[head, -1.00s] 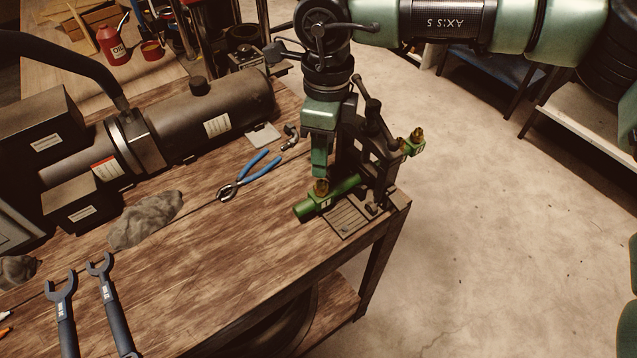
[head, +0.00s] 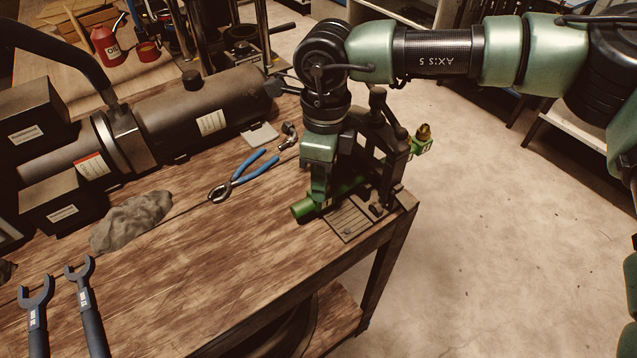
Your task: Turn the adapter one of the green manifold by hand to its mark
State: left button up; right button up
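The green manifold (head: 302,209) lies in a dark clamp stand (head: 392,165) at the right corner of the wooden bench. Its near left end sticks out of the clamp. A brass adapter (head: 424,131) stands on its far right end. My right gripper (head: 319,197) points down over the left part of the manifold, where the adapter there is hidden behind it. The fingers reach down to the manifold's height; whether they are closed on that adapter is not visible. The mark cannot be made out. My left gripper is not in view.
Blue-handled pliers (head: 240,177) lie left of the manifold. Two wrenches (head: 85,310) lie at the front left, and a grey rag (head: 130,222) lies behind them. A large dark crimper machine (head: 180,115) fills the back left. The bench front middle is clear.

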grip_shut()
jog(key=n, duration=2)
jog(key=shift+n, duration=0.4)
jog(key=n, duration=0.6)
jog(key=shift+n, duration=0.3)
jog(key=shift+o, duration=2.1)
grip_release()
